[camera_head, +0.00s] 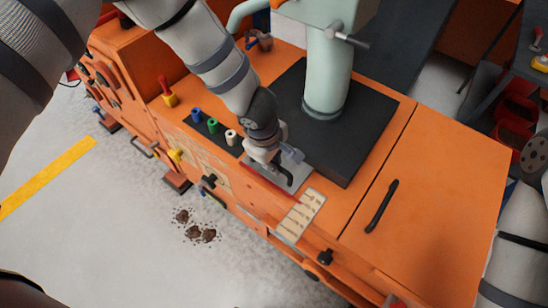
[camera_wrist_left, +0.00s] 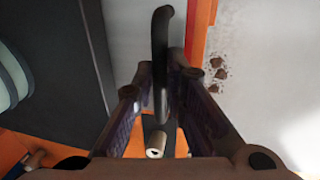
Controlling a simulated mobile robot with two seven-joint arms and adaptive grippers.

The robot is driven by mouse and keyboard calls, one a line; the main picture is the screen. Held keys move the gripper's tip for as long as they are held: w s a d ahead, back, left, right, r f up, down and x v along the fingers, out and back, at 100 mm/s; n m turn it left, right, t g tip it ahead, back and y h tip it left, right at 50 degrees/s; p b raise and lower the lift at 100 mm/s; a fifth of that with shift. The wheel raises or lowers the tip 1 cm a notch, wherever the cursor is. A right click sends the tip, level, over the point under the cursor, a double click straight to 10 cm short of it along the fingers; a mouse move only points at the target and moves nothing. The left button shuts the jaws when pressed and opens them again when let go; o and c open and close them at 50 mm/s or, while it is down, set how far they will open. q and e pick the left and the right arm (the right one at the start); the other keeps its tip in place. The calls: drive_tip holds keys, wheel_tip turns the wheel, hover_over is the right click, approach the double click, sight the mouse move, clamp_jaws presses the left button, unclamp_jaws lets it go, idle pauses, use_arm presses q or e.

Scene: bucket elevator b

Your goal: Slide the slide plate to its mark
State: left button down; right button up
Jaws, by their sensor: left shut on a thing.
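The slide plate (camera_head: 297,172) is a flat light-grey plate beside the black block on the orange machine. A black curved handle (camera_head: 284,174) stands on it. In the left wrist view the handle (camera_wrist_left: 162,45) runs between my finger tips, with the pale plate (camera_wrist_left: 128,25) behind it. My left gripper (camera_head: 265,155) is shut on the handle; it also shows in the left wrist view (camera_wrist_left: 160,68). My gripper and wrist hide part of the plate. A red strip (camera_head: 268,187) runs along the plate's front edge. I cannot tell which marking is the plate's mark. My right gripper is out of view.
A black block (camera_head: 330,155) carries a pale green column (camera_head: 326,75). Blue, green and white cylinders (camera_head: 213,125) stand left of my gripper. A beige slotted panel (camera_head: 300,216) is right of the plate. A black handle (camera_head: 381,206) lies on the orange lid.

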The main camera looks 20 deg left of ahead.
use_arm(q)
drive_tip(key=shift+w, duration=0.2)
drive_tip(key=c, duration=1.6)
unclamp_jaws()
drive_tip(key=shift+c, duration=0.2)
wheel_tip(320, 180, up, 12)
drive_tip(key=s, duration=0.2)
drive_tip(key=shift+a, duration=0.35)
drive_tip(key=shift+f, duration=0.1)
